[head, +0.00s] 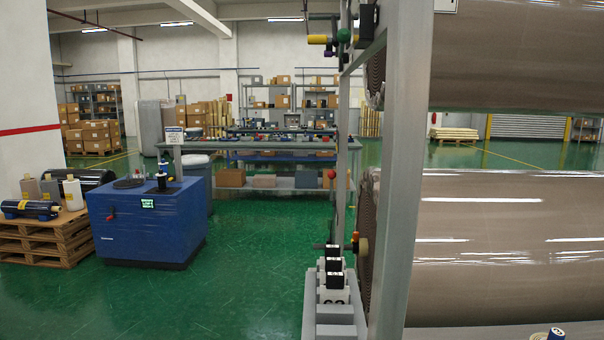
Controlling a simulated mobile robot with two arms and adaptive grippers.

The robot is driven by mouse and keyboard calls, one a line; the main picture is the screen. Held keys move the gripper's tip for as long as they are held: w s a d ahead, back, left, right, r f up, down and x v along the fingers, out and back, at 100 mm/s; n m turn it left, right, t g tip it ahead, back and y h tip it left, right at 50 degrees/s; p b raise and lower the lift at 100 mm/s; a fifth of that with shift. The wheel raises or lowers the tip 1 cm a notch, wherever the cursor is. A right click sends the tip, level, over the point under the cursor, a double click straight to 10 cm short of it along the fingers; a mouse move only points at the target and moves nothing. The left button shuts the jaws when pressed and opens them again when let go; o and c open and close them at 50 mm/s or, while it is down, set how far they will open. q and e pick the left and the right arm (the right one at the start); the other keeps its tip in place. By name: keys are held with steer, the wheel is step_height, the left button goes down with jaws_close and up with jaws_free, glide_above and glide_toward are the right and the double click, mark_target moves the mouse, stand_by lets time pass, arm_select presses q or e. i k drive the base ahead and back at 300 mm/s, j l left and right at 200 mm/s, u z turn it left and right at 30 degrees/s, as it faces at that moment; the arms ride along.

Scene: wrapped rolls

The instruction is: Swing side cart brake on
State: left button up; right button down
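No part clearly marked as the side cart brake can be picked out. A tall grey metal frame (404,170) stands close in front of me, right of centre, with large wrapped rolls (500,235) behind its post. On its left side are small fittings: a yellow handle (318,39) at the top, a red ball knob (332,173) midway, and an orange-yellow knob (363,246) lower down. A blue cabinet-like unit (150,225) stands on the floor at left, with a small red knob (110,217) on its side. Neither of my grippers is in view.
Grey stepped blocks with black-and-white parts (334,285) stand at the frame's foot. A wooden pallet (40,240) with rolls is at far left. A workbench (280,155) stands behind. The green floor (250,270) between the blue unit and the frame is clear.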

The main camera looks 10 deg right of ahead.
mark_target(331, 174)
steer(key=i+j, duration=0.2)
steer(key=j, duration=0.15)
steer(key=i+j+z, duration=0.1)
steer(key=j, duration=0.25)
steer(key=i+j, duration=0.25)
steer(key=j, duration=0.15)
steer(key=i+j+z, duration=0.15)
steer(key=j, duration=0.2)
